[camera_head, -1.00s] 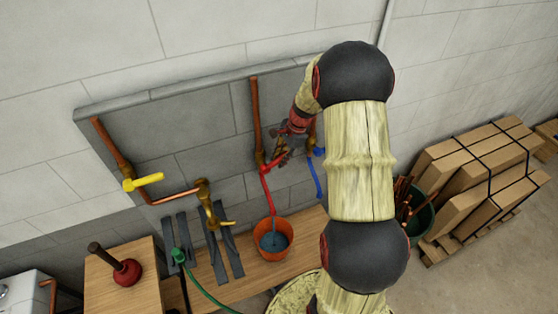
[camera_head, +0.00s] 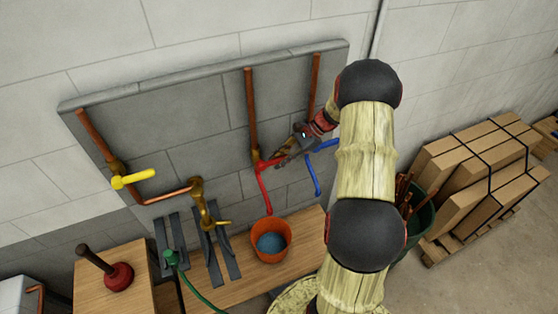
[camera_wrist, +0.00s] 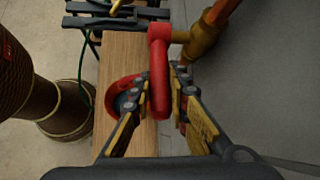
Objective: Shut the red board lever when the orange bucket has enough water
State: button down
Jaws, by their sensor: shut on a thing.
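The red board lever (camera_head: 270,164) is on the valve under the middle copper pipe, pointing right and roughly level. In the wrist view the red lever (camera_wrist: 160,66) runs between my fingers. My gripper (camera_head: 287,156) is shut on it; its fingers (camera_wrist: 164,84) lie on both sides of the lever. The orange bucket (camera_head: 287,238) stands on the wooden bench below the red spout (camera_head: 266,197), with blue water inside. I see no clear stream from the spout now. In the wrist view the bucket (camera_wrist: 112,98) is partly hidden behind the lever and a finger.
A blue lever (camera_head: 327,145) and blue spout (camera_head: 314,177) are just right of my gripper. A yellow lever (camera_head: 133,179) and brass tap (camera_head: 200,198) are left. A red plunger (camera_head: 119,276) stands front left. Strapped boxes (camera_head: 480,170) and a green bin (camera_head: 421,222) are right.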

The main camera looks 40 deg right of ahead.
jog(key=shift+f, duration=0.1)
jog(key=c, duration=1.7)
grip_release()
jog(key=v, duration=1.2)
jog(key=shift+d, duration=0.1)
